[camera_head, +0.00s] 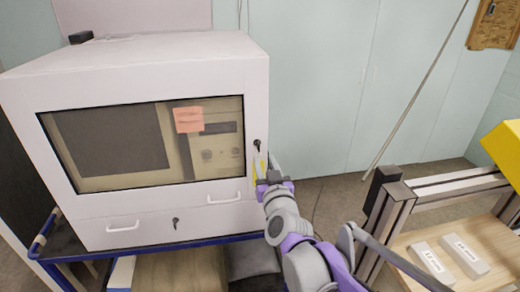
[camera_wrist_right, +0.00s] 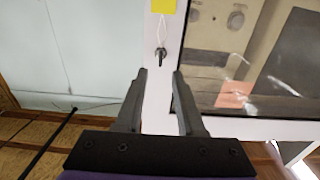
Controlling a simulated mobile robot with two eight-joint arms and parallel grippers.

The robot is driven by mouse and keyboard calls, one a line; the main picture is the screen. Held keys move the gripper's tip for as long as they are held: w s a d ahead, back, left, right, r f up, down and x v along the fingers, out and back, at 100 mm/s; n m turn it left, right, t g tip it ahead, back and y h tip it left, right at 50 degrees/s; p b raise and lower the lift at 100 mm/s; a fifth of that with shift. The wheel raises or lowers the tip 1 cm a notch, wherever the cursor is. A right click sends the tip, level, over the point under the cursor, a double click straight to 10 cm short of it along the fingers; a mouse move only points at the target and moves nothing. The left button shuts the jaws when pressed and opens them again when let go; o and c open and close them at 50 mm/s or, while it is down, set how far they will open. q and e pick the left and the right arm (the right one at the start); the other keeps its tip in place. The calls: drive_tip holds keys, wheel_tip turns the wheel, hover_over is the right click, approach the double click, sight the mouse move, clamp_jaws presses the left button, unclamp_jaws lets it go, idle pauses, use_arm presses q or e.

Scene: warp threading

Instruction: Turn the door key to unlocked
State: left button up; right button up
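The door key (camera_head: 257,145) is a small dark key in the right frame of the white cabinet's glazed door. A yellow tag (camera_head: 256,166) hangs below it. In the right wrist view, which looks inverted, the key (camera_wrist_right: 161,56) shows ahead of the fingertips, with the yellow tag (camera_wrist_right: 163,6) above it on a pale loop. My right gripper (camera_head: 265,173) is just below and in front of the key in the head view. In the wrist view the right gripper (camera_wrist_right: 159,74) is open, its fingers apart with nothing between them. My left gripper is not in view.
The white cabinet (camera_head: 150,57) stands on a blue-framed cart (camera_head: 50,252). A second key (camera_head: 175,223) and two handles are on its lower front. An aluminium-framed bench (camera_head: 455,188) with two labelled blocks stands at right. A pole leans against the pale wall.

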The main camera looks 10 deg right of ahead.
sight(259, 148)
drive_tip(key=w, duration=0.7)
clamp_jaws()
